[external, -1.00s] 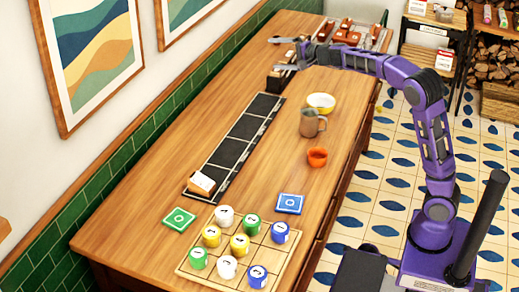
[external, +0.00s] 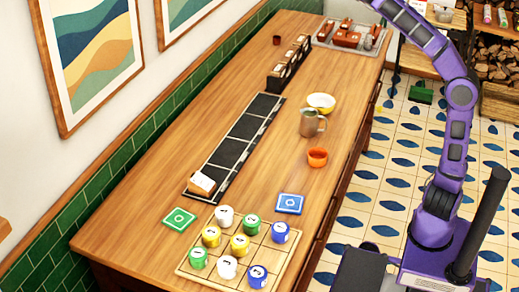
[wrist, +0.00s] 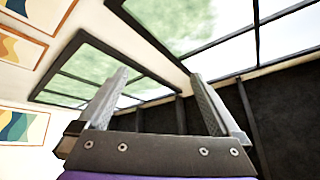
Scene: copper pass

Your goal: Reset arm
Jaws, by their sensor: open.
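My gripper (wrist: 158,100) is open and empty in the wrist view, its two fingers apart and pointing up toward a ceiling with skylight windows. In the external view my purple arm rises from its base at the right and leaves the picture at the top, so my gripper is out of that view. No part of the arm that shows touches the table.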

